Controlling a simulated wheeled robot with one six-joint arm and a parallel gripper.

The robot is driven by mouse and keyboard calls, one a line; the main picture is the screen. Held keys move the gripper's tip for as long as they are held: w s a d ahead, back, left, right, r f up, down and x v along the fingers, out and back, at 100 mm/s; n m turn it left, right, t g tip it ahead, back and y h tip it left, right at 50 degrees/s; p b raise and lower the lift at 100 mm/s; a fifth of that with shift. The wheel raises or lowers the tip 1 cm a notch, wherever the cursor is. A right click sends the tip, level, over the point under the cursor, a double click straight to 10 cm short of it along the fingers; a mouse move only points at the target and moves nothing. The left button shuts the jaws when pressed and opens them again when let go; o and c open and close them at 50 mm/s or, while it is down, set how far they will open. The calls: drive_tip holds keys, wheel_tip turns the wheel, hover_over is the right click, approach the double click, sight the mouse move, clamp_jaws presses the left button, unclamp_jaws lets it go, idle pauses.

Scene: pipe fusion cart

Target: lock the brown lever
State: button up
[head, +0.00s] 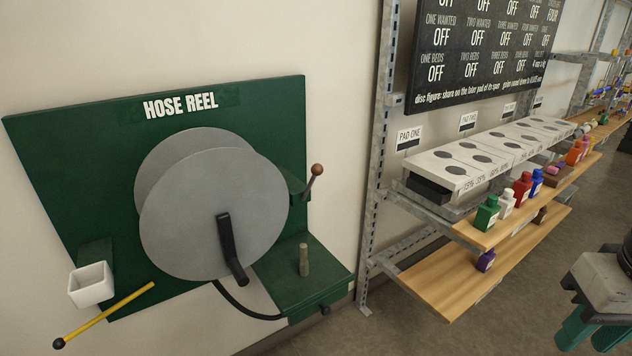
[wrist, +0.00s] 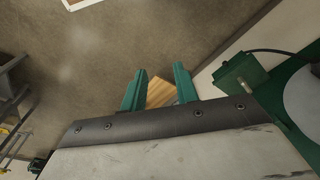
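The brown lever is a thin rod with a round brown knob (head: 317,170) on a bracket at the right edge of the green hose reel board (head: 75,130). The rod leans up and to the right. My gripper (head: 591,338) is at the lower right of the head view, well to the right of the board and apart from the lever. Its two teal fingers also show in the wrist view (wrist: 157,88), spread open. I see nothing held; a wooden surface shows behind the gap. I cannot make out the lever's knob in the wrist view.
The grey reel with its black crank (head: 227,245) sits left of the lever. A short peg (head: 304,260) stands on the green ledge below. A yellow rod (head: 110,313) and white cup (head: 91,285) are at lower left. Shelves with bottles (head: 487,213) stand right of the board.

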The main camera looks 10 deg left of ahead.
drive_tip(key=shift+a+f, duration=0.1)
drive_tip(key=shift+a, duration=0.1)
drive_tip(key=c, duration=0.5)
drive_tip(key=w+f, duration=0.1)
drive_tip(key=a+f+n+g, duration=0.1)
drive_tip(key=f, duration=0.1)
drive_tip(key=w+a+f+g, duration=0.1)
drive_tip(key=f, duration=0.1)
drive_tip(key=shift+w+a+n, duration=0.25)
drive_tip(key=shift+w+n, duration=0.05)
clamp_jaws()
drive_tip(key=w+a+f+n+t+y, duration=0.3)
drive_tip(key=w+a+f+n+t, duration=0.6)
drive_tip(key=w+a+f, duration=1)
drive_tip(key=w+a+r+n+t+y, duration=0.4)
drive_tip(key=w+n, duration=0.1)
drive_tip(key=n, duration=0.3)
wheel_tip(320, 180, up, 11)
drive_tip(key=n+t+y, duration=0.4)
drive_tip(key=n+t, duration=0.1)
drive_tip(key=shift+w+a+t, duration=0.25)
drive_tip(key=shift+t, duration=0.15)
